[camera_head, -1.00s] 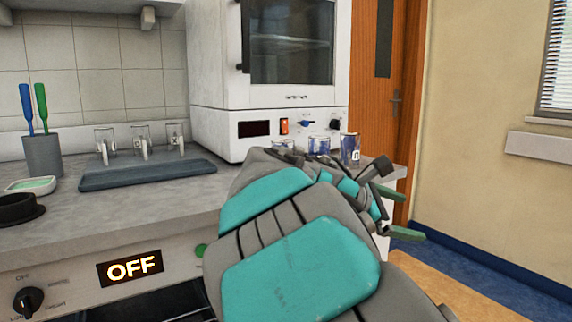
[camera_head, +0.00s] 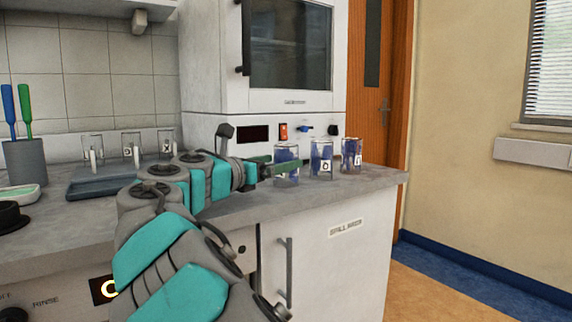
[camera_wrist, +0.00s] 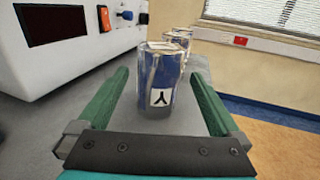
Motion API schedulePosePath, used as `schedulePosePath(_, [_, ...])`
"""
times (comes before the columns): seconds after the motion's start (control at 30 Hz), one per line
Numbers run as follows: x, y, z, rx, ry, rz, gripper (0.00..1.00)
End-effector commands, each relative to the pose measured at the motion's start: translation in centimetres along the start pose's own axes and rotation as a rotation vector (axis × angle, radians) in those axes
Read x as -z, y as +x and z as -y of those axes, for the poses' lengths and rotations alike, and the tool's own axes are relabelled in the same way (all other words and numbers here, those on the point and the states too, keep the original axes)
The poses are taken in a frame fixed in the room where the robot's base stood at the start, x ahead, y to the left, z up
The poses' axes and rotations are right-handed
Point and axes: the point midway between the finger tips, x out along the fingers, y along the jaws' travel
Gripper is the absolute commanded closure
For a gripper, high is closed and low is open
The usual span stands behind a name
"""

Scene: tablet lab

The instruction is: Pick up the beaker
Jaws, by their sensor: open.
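Three clear beakers with blue inside and white labels stand in a row near the counter's right end. The nearest beaker (camera_head: 286,151) is at my gripper (camera_head: 279,164). In the wrist view this beaker (camera_wrist: 161,75) stands upright between the two green fingers (camera_wrist: 158,78), its label showing a Y-like mark. The gripper is open, with a visible gap on each side of the glass. The middle beaker (camera_head: 321,150) and the far beaker (camera_head: 351,153) stand farther right. In the wrist view they are partly hidden behind the nearest one.
A white oven-like cabinet (camera_head: 210,60) stands behind the beakers. The counter (camera_head: 385,176) ends just right of the beakers; floor lies beyond.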

Motion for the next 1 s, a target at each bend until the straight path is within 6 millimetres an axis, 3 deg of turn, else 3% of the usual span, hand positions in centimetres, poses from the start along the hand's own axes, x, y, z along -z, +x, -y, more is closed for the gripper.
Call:
schedulePosePath(0.2, [0.2, 3.2, -0.1, 0.004, 0.002, -0.001, 0.00])
schedulePosePath(0.47, [0.1, 3.8, -0.1, 0.003, 0.001, 0.000, 0.00])
schedulePosePath(1.0, [0.1, 3.8, -0.1, 0.003, 0.001, 0.000, 0.58])
